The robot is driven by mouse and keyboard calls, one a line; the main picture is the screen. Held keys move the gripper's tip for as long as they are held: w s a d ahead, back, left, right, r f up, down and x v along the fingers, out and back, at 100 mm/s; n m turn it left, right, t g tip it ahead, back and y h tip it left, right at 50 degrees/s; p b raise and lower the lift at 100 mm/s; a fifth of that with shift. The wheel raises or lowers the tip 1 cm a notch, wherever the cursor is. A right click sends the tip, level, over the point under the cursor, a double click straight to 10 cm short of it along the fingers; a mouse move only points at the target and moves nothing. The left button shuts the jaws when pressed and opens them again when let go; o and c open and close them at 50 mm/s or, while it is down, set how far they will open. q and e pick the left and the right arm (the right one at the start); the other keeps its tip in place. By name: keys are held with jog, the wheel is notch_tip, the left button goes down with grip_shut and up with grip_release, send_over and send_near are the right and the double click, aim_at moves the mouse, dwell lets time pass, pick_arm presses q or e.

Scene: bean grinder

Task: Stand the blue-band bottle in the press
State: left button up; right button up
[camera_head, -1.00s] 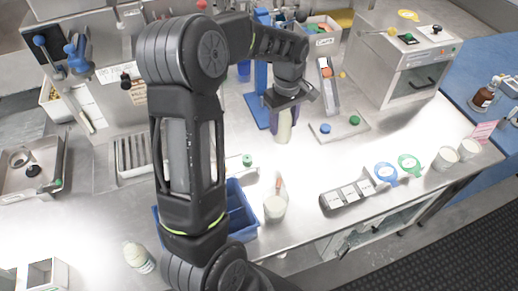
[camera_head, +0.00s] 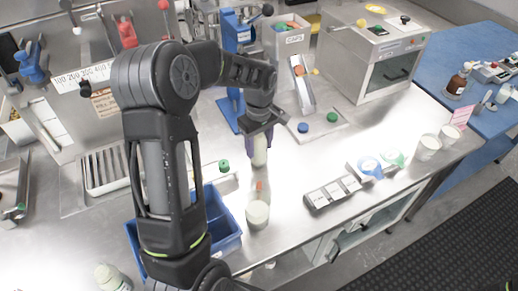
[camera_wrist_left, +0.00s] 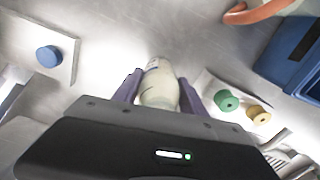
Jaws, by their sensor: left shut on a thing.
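My left gripper (camera_head: 258,150) is shut on a pale cream bottle (camera_head: 260,157), which it holds upright or nearly so at the middle of the counter. A blue upright stand with a lever (camera_head: 236,38), which looks like the press, is behind and to the left of the gripper. My arm hides part of it. Another pale bottle (camera_head: 112,277) stands at the front left edge. My right gripper is out of view.
The steel counter between is mostly clear.

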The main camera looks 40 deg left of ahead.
pick_arm(q)
jog(key=shift+f, duration=0.15)
jog(key=o, duration=1.3)
jog(key=shift+r+p, duration=0.45)
jog(key=shift+r, duration=0.15)
notch_tip(320, 180, up, 10)
jog(key=p, duration=0.5)
jog(key=shift+p, duration=0.3)
jog(key=shift+r, duration=0.55)
